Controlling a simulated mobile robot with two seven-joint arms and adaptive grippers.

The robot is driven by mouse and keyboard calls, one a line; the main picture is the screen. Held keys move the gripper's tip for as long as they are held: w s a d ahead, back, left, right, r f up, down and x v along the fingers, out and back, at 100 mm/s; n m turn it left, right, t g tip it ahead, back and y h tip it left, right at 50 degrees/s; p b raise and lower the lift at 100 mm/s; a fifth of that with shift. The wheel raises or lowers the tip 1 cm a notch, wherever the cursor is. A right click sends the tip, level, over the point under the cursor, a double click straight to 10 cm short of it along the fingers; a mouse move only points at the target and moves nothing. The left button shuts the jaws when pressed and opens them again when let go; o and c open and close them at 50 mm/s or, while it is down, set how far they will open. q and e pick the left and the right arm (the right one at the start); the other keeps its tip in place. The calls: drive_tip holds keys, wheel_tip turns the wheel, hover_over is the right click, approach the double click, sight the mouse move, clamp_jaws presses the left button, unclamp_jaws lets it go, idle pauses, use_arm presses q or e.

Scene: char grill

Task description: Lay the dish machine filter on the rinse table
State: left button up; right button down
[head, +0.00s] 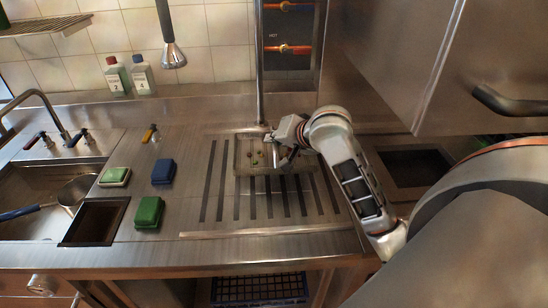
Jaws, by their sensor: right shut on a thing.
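The dish machine filter (245,167) looks like a shallow, square, see-through tray with a few small bits of food in it. It is over the back part of the slotted drain area of the rinse table (222,248). I cannot tell whether it touches the surface. My right gripper (273,148) reaches in from the right and is shut on the filter's right side; its fingertips are small and partly hidden. My left gripper is not in view.
Green and blue sponges or brushes (148,212) lie left of the slots, near a square opening (96,222). A sink (30,215) with a pan (75,190) is at far left. A vertical pipe (260,70) rises behind the filter. A steel machine hood (400,60) stands at right.

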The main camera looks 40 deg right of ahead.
sight(276, 157)
drive_tip(key=shift+f, duration=3.15)
drive_tip(key=shift+f, duration=0.1)
drive_tip(key=c, duration=2.1)
unclamp_jaws()
drive_tip(key=shift+c, duration=0.2)
drive_tip(key=shift+s+r, duration=0.25)
drive_tip(key=shift+r, duration=0.05)
drive_tip(key=v, duration=1)
drive_tip(key=shift+s+r, duration=0.35)
drive_tip(key=shift+s, duration=0.2)
